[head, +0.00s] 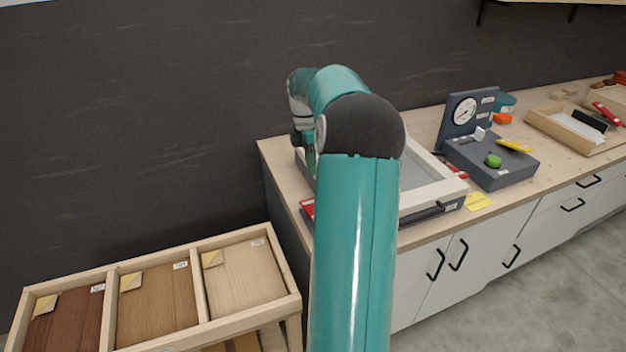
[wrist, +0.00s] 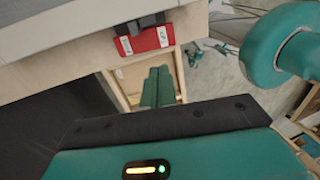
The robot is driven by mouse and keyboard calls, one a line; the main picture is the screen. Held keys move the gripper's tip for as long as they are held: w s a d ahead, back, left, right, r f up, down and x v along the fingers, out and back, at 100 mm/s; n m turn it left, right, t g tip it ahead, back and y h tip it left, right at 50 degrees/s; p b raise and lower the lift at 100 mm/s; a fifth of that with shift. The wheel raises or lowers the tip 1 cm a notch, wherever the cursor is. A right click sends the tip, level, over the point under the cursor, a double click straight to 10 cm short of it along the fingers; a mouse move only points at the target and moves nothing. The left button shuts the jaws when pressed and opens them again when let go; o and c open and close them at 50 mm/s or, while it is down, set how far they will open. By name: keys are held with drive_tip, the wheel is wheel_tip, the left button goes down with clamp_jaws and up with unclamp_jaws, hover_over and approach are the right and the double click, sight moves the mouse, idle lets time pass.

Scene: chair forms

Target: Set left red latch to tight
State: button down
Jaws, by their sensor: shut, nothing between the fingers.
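The left red latch (wrist: 150,40) shows in the wrist view as a red block with white labels and a dark mount, at the edge of a pale frame (wrist: 60,50). In the head view a bit of red latch (head: 308,208) shows left of my arm, at the frame's left front corner. My gripper (wrist: 158,76) is shut and empty; its teal fingers appear just below the latch in the wrist view, apart from it as far as I can tell. In the head view my arm hides the fingers and much of the frame (head: 432,190). The latch labels are too small to read.
Another red latch (head: 457,171) sits at the frame's right side. A dark gauge unit (head: 490,160) with a green knob stands to the right, and a yellow note (head: 478,201) lies on the counter. A wooden tray (head: 197,252) of wood samples stands at lower left.

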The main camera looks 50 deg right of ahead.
drive_tip(key=x, duration=1.2)
drive_tip(key=shift+f, duration=0.3)
drive_tip(key=shift+s+a+f+t+h, duration=0.1)
drive_tip(key=shift+s+a+t+h, duration=0.05)
drive_tip(key=shift+s+t+h, duration=0.2)
drive_tip(key=shift+s+a+f+t+h, duration=0.2)
drive_tip(key=shift+s+t+h, duration=0.15)
drive_tip(key=shift+t, duration=0.4)
drive_tip(key=shift+s+a+f, duration=0.3)
drive_tip(key=shift+s+f, duration=0.1)
drive_tip(key=shift+f, duration=0.1)
drive_tip(key=shift+s+f, duration=0.1)
drive_tip(key=shift+f, duration=0.05)
drive_tip(key=shift+a, duration=0.1)
